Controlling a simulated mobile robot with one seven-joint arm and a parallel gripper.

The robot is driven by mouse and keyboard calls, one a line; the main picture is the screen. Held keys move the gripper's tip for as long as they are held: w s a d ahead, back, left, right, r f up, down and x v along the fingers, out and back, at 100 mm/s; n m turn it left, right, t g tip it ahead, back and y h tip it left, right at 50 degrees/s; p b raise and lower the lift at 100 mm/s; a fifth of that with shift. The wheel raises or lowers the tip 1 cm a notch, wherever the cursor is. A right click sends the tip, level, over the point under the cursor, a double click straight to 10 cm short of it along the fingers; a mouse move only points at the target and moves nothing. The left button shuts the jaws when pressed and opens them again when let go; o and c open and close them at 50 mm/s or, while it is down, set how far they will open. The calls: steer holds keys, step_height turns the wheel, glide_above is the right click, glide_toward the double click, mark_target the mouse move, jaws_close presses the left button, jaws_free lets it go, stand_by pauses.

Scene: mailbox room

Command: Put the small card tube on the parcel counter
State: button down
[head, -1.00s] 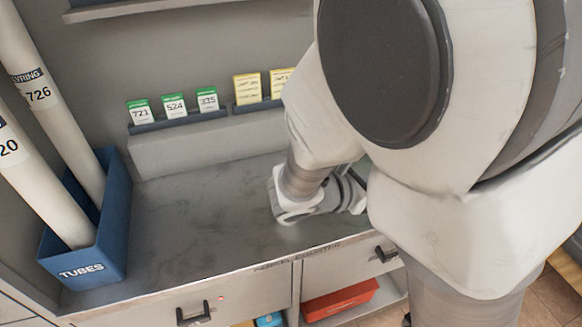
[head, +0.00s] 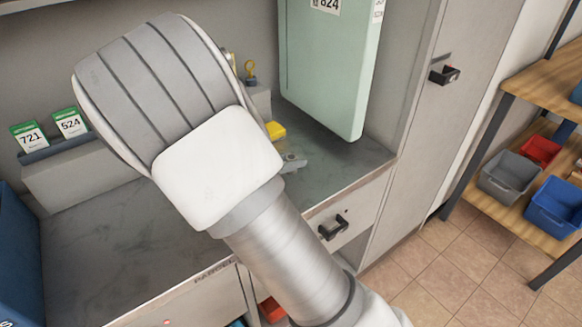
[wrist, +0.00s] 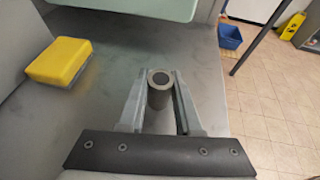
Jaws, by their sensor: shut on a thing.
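The small card tube (wrist: 158,98) is grey-brown with a dark hollow end facing the wrist camera. My gripper (wrist: 160,85) is shut on it, one finger on each side. The parcel counter (head: 85,235) is a grey worktop with lettering along its front edge. In the wrist view its surface (wrist: 110,85) lies under and beside the tube. I cannot tell whether the tube touches it. In the head view my arm hides most of the gripper. Only a small grey part shows near the counter's right end, and I cannot make out the tube there.
A yellow block (wrist: 57,62) lies left of the tube. A tall pale green parcel (head: 325,65) stands at the counter's back right. Card stands (head: 50,135) line the back, and a blue bin (head: 15,260) is at the left. Counter space left of my arm is clear.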

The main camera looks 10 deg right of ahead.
steer(key=shift+f, duration=0.7)
steer(key=shift+f, duration=0.15)
steer(key=c, duration=0.6)
jaws_free()
